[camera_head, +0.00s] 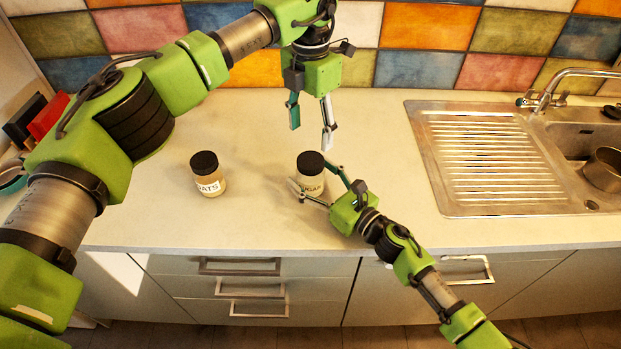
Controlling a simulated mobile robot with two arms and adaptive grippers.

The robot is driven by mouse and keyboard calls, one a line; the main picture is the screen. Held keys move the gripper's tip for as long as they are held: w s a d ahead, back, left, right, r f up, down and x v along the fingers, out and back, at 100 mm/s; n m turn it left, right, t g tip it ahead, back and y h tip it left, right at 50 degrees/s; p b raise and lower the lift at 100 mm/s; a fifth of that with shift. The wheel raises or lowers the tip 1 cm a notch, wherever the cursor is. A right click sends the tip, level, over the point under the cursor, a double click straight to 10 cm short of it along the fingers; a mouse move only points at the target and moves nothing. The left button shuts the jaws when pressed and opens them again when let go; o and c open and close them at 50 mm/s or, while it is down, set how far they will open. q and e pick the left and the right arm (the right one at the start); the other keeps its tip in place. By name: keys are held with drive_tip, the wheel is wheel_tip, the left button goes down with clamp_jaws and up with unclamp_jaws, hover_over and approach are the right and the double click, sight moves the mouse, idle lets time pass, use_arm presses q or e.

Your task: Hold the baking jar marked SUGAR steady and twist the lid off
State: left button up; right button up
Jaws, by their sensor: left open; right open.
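The jar marked SUGAR (308,184) stands upright on the counter, with its black lid (311,162) on. My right gripper (318,183) is open at the jar, one finger in front of its lower left side and the other by its right side. Whether the fingers touch the glass, I cannot tell. My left gripper (311,128) is open and empty, pointing down above the lid, with its fingers apart and clear of it. Part of the jar's label is hidden by my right gripper.
A similar jar marked OATS (208,183) with a black lid stands to the left. A metal sink with a drainboard (480,160) and a pot (604,169) is at the right. The counter (255,205) between the two jars is clear. A tiled wall (425,70) stands behind.

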sight(311, 160)
drive_tip(key=shift+s, duration=0.1)
clamp_jaws()
use_arm(q)
drive_tip(key=m, duration=0.5)
drive_tip(key=shift+m, duration=0.3)
drive_tip(key=m, duration=0.5)
drive_tip(key=shift+m, duration=0.3)
drive_tip(key=m, duration=1.1)
drive_tip(key=shift+f, duration=4)
drive_tip(key=shift+c, duration=0.5)
